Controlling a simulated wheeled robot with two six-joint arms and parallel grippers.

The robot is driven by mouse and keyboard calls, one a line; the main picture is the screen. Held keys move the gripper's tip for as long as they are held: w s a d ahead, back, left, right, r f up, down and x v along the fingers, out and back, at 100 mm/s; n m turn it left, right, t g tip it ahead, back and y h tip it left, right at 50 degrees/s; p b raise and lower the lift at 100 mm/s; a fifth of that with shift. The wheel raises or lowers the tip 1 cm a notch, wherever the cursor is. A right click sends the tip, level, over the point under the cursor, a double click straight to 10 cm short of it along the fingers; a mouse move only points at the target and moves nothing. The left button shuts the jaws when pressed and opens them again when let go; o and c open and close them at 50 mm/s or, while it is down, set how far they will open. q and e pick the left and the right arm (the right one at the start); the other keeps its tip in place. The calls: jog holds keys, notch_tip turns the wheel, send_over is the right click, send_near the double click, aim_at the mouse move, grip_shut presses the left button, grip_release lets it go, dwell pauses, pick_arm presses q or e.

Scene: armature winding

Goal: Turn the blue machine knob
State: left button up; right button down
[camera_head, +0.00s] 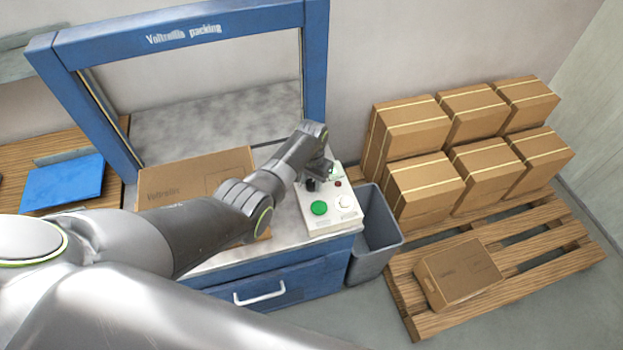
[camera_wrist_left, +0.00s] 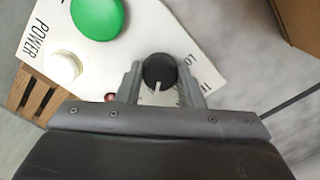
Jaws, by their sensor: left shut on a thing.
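The blue machine (camera_head: 312,62) is a blue frame over a grey work surface, with a white control panel (camera_head: 340,218) at its right. The panel also fills the upper part of the left wrist view (camera_wrist_left: 165,35). The knob (camera_wrist_left: 158,70) is black with a white pointer line, which points toward the gripper. My left gripper (camera_wrist_left: 160,82) is shut on the knob, one finger on each side of it. In the head view my left gripper (camera_head: 318,180) is over the panel and partly hides the knob. My right gripper is not in view.
A green button (camera_head: 319,208) and a white knob (camera_head: 343,202) sit on the panel close by. A cardboard box (camera_head: 190,180) lies on the work surface. A grey bin (camera_head: 376,245) stands right of the machine, before a pallet (camera_head: 535,250) with several boxes.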

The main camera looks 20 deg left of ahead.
aim_at(311, 183)
pick_arm(q)
jog(key=shift+m, duration=0.5)
jog(key=o, duration=1)
jog(key=shift+r, duration=0.5)
notch_tip(311, 183, up, 16)
jog(key=shift+r+b, duration=0.25)
jog(key=shift+b, duration=0.1)
